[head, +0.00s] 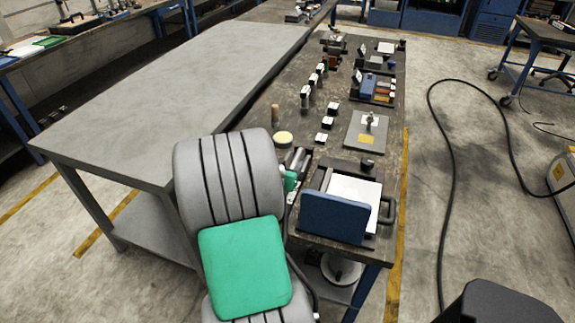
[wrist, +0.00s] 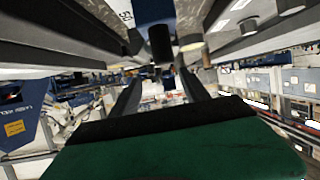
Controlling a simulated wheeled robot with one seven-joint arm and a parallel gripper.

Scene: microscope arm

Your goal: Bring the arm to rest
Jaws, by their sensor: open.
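My arm (head: 230,170), with grey ribbed links and a green pad, stands folded in the lower middle of the head view, in front of the dark workbench's near left side. My gripper itself is hidden or too unclear to place in the head view. In the wrist view my gripper (wrist: 160,80) shows as two dark fingers spread apart, with nothing seen between them. Dark bench-like surfaces and a dark cylinder show above and beyond the fingers. I cannot tell how far the gripper is from them.
The dark workbench (head: 290,104) holds a black tray with a blue panel (head: 334,218), a metal plate (head: 354,139), a yellow-topped disc (head: 283,138) and several small blocks. A bare grey table (head: 170,90) adjoins its left. A black cable (head: 452,190) lies on the floor at right.

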